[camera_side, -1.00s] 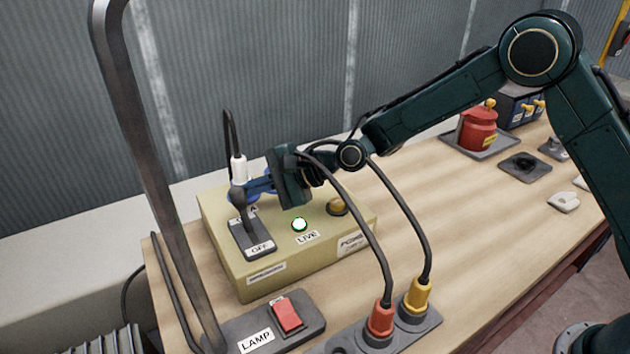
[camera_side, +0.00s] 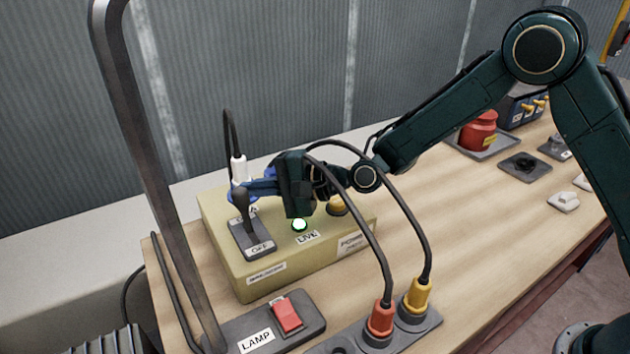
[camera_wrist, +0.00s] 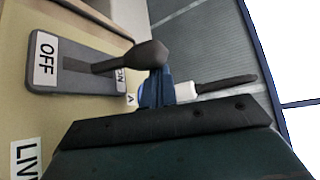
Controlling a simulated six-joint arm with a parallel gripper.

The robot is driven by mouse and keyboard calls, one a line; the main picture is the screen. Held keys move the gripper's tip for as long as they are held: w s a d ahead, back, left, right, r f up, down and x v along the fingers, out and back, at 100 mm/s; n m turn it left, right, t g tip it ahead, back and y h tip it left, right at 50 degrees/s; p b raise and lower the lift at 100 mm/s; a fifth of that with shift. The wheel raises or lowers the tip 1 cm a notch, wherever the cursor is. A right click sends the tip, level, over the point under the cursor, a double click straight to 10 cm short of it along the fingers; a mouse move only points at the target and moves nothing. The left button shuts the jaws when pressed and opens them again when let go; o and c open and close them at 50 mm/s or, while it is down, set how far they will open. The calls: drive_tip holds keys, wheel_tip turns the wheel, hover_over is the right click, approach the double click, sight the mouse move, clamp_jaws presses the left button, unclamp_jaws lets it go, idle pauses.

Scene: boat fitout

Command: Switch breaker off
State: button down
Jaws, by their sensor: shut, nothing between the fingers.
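The breaker is a grey plate (camera_side: 252,240) on top of the beige box, with a dark lever and rounded knob (camera_side: 240,196). Its OFF label is at the near end. In the wrist view, the lever knob (camera_wrist: 150,54) stands out from the plate, by the partly covered ON label (camera_wrist: 121,77) and away from the OFF label (camera_wrist: 45,58). My gripper (camera_side: 250,187) is shut and empty, its blue fingertips right beside the knob on the far side. They also show in the wrist view (camera_wrist: 155,82); whether they touch the knob I cannot tell.
A white plug (camera_side: 238,168) with a cable stands behind the lever. Cables arch to red (camera_side: 381,318) and yellow (camera_side: 415,297) plugs. A grey post (camera_side: 150,170) rises at left.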

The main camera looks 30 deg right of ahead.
sight(245, 200)
drive_tip(key=shift+s+n+t, duration=0.3)
drive_tip(key=shift+s, duration=0.05)
drive_tip(key=shift+s+a+r+y, duration=0.1)
drive_tip(key=shift+s+r+y, duration=0.1)
drive_tip(key=shift+s+y, duration=0.1)
drive_tip(key=shift+s+r, duration=0.1)
drive_tip(key=shift+s, duration=1.5)
drive_tip(key=shift+s+f, duration=0.2)
drive_tip(key=shift+s, duration=0.45)
drive_tip(key=shift+s+f, duration=0.2)
drive_tip(key=shift+s, duration=0.4)
drive_tip(key=shift+s+f, duration=0.25)
drive_tip(key=shift+s, duration=0.15)
drive_tip(key=shift+s+f, duration=0.25)
drive_tip(key=s+d+f, duration=0.2)
drive_tip(key=s+d, duration=0.2)
drive_tip(key=d, duration=0.3)
drive_tip(key=shift+s+d+f, duration=0.25)
drive_tip(key=shift+s+d, duration=0.1)
